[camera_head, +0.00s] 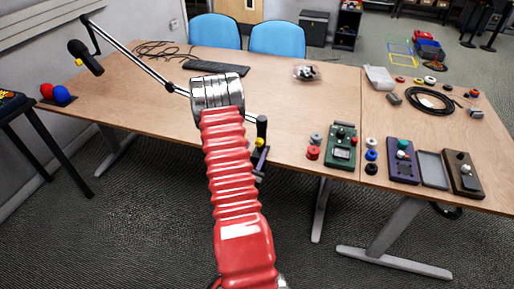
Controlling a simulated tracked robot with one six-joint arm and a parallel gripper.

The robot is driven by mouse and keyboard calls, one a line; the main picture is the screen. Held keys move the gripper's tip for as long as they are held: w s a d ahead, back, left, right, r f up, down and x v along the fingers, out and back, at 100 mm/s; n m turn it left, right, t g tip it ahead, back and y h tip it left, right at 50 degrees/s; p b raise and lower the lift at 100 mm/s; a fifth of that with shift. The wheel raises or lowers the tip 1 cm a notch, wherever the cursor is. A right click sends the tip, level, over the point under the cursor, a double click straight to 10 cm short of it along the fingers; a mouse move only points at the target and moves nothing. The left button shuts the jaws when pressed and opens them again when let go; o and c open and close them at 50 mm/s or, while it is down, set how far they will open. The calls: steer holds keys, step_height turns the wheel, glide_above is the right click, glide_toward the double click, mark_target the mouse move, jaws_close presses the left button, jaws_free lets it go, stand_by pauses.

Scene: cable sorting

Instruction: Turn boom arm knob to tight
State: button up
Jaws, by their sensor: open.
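A thin silver boom arm (132,56) slants from upper left down to the right across the table. A dark microphone (85,57) hangs at its upper end. A dark joint (170,87) shows along it, left of my gripper; I cannot tell whether this is its knob. Its lower end reaches a black upright post and clamp (262,128) at the table's front edge. My gripper (218,92) is the metallic end of my red arm, over the table, and hides part of the boom. It is open; its fingertips are hard to make out.
A wooden table (300,110) holds a keyboard (216,68), a green device (342,147), small knobs, a black cable coil (429,100) and several boxes at right. Red and blue balls (60,94) sit at left. Blue chairs (277,39) stand behind. Bare tabletop lies right of my gripper.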

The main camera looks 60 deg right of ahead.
mark_target(259, 142)
steer(key=shift+w+d, duration=0.15)
steer(key=shift+d, duration=0.55)
steer(key=shift+w+d, duration=0.1)
steer(key=shift+d, duration=0.6)
steer(key=c, duration=1)
